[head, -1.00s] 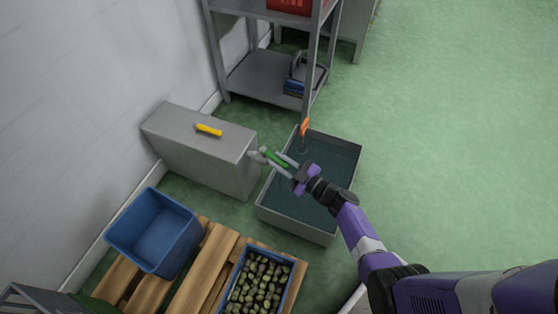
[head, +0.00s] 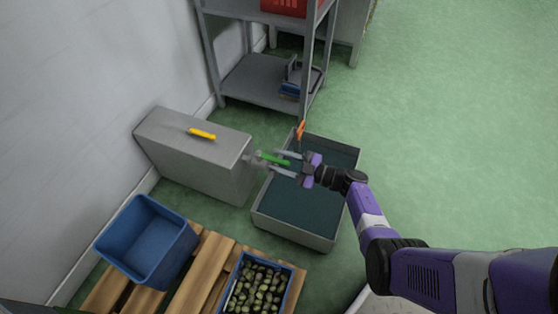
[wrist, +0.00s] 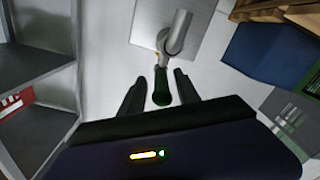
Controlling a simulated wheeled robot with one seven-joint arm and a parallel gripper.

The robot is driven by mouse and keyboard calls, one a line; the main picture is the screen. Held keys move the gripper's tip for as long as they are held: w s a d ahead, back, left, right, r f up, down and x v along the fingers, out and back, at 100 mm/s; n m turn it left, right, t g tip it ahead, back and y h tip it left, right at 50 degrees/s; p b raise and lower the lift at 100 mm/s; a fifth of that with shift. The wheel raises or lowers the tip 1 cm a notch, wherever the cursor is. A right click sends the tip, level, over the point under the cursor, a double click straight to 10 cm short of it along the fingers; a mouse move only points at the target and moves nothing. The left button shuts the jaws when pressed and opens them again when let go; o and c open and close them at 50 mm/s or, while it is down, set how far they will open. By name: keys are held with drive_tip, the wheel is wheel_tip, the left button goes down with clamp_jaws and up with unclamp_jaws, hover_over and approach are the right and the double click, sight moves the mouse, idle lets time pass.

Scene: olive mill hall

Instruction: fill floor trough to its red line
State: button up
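The floor trough (head: 295,235) is a grey rectangular tub with dark teal water inside. An orange marker (head: 300,130) stands up at its far edge. I cannot make out a red line. A grey tap (wrist: 176,35) with a green handle (head: 270,157) sticks out from the end of a grey box (head: 195,165) beside the trough. My gripper (head: 276,161) is over the trough's left side, its fingers pointing at the tap. In the wrist view the green handle (wrist: 162,88) lies between the two open fingers, with a gap on both sides. No running water shows.
A yellow handle-like piece (head: 202,134) lies on the grey box. A blue crate (head: 147,240) and a crate of olives (head: 232,290) stand on a wooden pallet (head: 185,280) in front. A metal shelf (head: 258,80) stands behind. Green floor on the right is clear.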

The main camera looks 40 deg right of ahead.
drive_tip(key=p+v, duration=0.1)
drive_tip(key=v, duration=0.7)
drive_tip(key=shift+p, duration=0.4)
drive_tip(key=shift+a, duration=0.1)
